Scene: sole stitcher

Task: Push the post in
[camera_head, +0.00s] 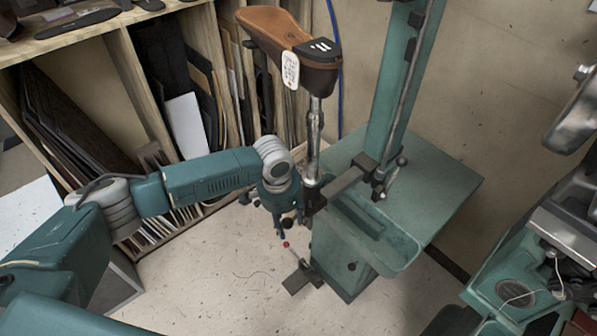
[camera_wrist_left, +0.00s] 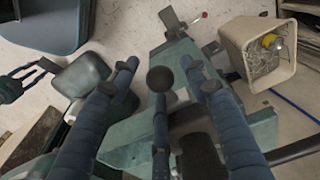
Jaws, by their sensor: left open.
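The upright metal post (camera_head: 315,135) rises from a dark bracket on the green machine and carries a brown shoe form (camera_head: 290,45) on its top end. My left gripper (camera_head: 286,226) points downward just left of the post's lower part. The gripper is open; I cannot tell whether a finger touches the knob or the post.
The green machine's table (camera_head: 440,185) lies right of the post, with a tall column (camera_head: 392,90) behind. A red-knobbed lever (camera_head: 286,245) and a pedal stand below. Wooden shelves (camera_head: 150,90) are behind my left arm. The wrist view shows a beige bin (camera_wrist_left: 232,38).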

